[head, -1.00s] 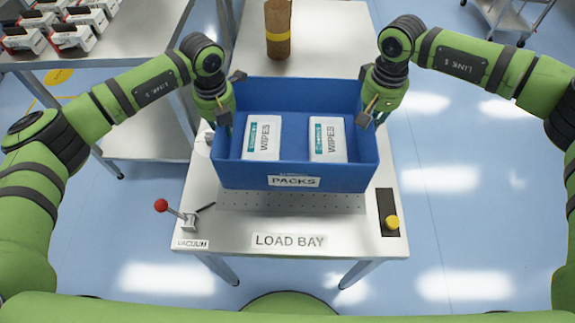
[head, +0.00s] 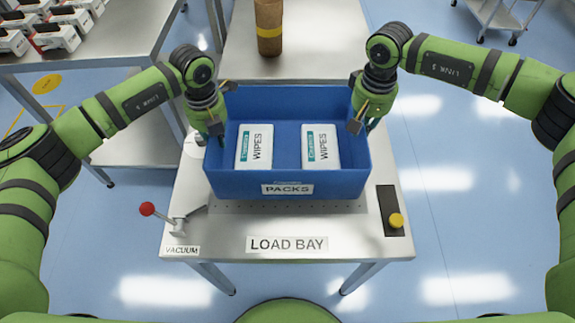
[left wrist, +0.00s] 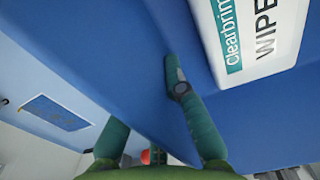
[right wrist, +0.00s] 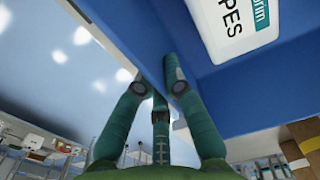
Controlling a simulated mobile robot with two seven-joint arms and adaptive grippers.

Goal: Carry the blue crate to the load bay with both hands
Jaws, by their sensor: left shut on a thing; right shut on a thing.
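The blue crate (head: 335,186) carries a PACKS label on its near wall and holds two white packs of wipes, a left one (head: 255,148) and a right one (head: 321,147). It looks level over the load bay table (head: 215,237), behind the LOAD BAY label (head: 287,244). I cannot tell whether its underside touches the table. My left gripper (head: 221,108) is shut on the crate's left wall, with one finger inside in the left wrist view (left wrist: 180,88). My right gripper (head: 357,103) is shut on the right wall, straddling it in the right wrist view (right wrist: 155,90).
A red-knobbed vacuum lever (head: 148,209) stands at the table's front left. A yellow button (head: 396,220) on a black plate is at the right. A brown roll (head: 269,27) stands behind the crate. A side table (head: 95,50) with boxes is at the upper left.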

